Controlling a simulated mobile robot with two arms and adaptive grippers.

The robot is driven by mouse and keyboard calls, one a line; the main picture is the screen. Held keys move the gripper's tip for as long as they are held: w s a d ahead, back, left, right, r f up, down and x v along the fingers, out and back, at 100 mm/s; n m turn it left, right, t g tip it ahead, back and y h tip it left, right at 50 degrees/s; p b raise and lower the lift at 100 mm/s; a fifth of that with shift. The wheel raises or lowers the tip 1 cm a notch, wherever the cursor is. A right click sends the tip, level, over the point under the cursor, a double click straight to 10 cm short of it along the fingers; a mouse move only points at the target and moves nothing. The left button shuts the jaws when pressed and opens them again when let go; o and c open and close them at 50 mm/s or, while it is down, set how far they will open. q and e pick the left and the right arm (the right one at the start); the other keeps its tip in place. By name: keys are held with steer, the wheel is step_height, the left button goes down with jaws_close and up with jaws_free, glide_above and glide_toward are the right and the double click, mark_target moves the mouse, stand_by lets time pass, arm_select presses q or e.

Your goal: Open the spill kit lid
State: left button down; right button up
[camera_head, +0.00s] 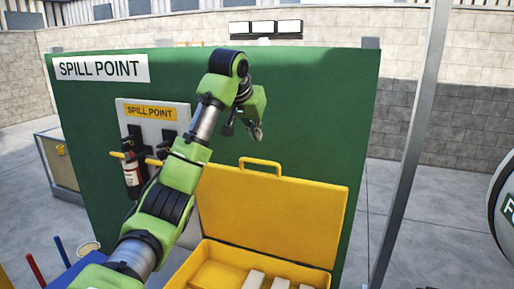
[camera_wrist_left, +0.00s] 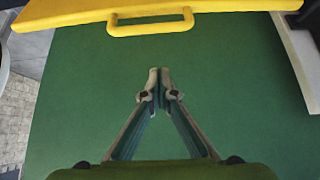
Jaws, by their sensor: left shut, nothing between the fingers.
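The spill kit is a yellow box (camera_head: 209,251) low in the head view. Its yellow lid (camera_head: 277,218) stands raised, roughly upright, against the green panel. A yellow handle (camera_head: 260,165) is on the lid's top edge; it also shows in the left wrist view (camera_wrist_left: 151,28). White and yellow items lie inside the box. My left gripper (camera_head: 258,134) is above the lid and handle, in front of the panel. In the left wrist view its fingertips (camera_wrist_left: 159,74) are together and empty, apart from the handle. My right gripper is in neither view.
The green panel (camera_head: 337,78) with a SPILL POINT sign (camera_head: 100,68) stands behind the kit. A grey post (camera_head: 410,150) rises on the right. A rounded white object (camera_head: 505,205) is at the right edge.

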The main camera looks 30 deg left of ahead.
arm_select(q)
steer(key=f+p, duration=0.1)
steer(key=f, duration=0.1)
steer(key=w+f+p, duration=0.1)
steer(key=f+p, duration=0.1)
steer(key=f, duration=0.1)
steer(key=shift+w+a+f, duration=0.25)
steer(key=shift+w+f, duration=0.1)
steer(key=shift+w, duration=0.05)
steer(key=shift+s+d+f+p, duration=0.1)
steer(key=shift+s+p, duration=0.25)
steer(key=shift+s, duration=0.3)
steer(key=shift+f, duration=0.15)
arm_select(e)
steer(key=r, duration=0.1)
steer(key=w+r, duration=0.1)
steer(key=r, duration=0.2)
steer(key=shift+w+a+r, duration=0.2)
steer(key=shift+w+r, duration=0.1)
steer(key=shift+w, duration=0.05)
arm_select(q)
steer(key=shift+d, duration=0.1)
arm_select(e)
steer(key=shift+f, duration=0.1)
